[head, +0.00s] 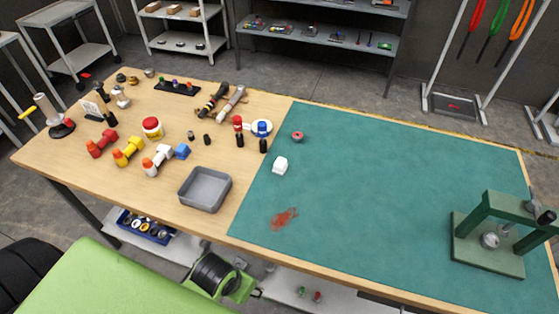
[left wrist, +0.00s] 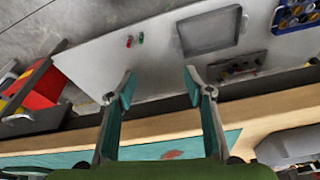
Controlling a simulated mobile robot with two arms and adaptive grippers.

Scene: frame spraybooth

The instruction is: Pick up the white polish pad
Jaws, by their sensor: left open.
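A small white block (head: 280,165), which looks like the white polish pad, lies on the green mat (head: 390,180) near its left edge in the head view. The block does not show in the left wrist view. My left gripper (left wrist: 160,80) shows in the left wrist view with its two fingers wide apart and nothing between them. Its fingers appear against the table's front edge and the lower shelf, away from the block.
A grey tray (head: 183,190) stands left of the block. A small red round item (head: 298,136) and a reddish smear (head: 284,218) are on the mat. A green press (head: 488,258) stands at right. Several tools and bottles crowd the wooden left side. The mat's middle is clear.

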